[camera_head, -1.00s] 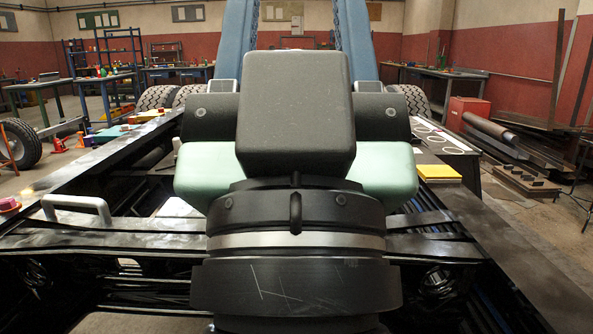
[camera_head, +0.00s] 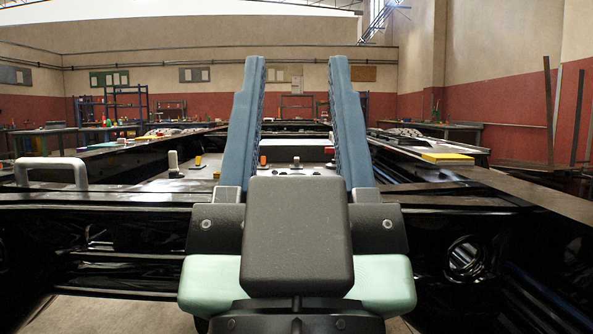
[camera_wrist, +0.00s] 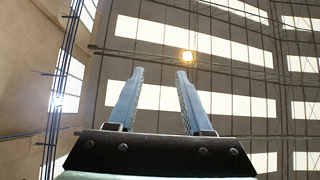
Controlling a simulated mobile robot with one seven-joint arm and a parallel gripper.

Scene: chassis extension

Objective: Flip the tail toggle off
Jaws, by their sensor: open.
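A pale control panel (camera_head: 218,172) lies beyond the near black crossbar in the head view, with several small controls on it. A white upright control (camera_head: 173,163) and a yellow one (camera_head: 197,162) stand to the left of my fingers. An orange one (camera_head: 263,160) and a small pale toggle (camera_head: 296,161) show between the fingers. I cannot tell which is the tail toggle. My gripper (camera_head: 297,62) points up, its two blue fingers apart and empty, in front of the panel. In the wrist view, my gripper (camera_wrist: 160,72) is open towards the ceiling. The fingers and wrist hide part of the panel.
Black chassis rails frame the panel, with a near crossbar (camera_head: 110,213) in front. A grey handle (camera_head: 50,172) rises at the left. A yellow block (camera_head: 447,158) lies on the right. The air above the panel is clear apart from my fingers.

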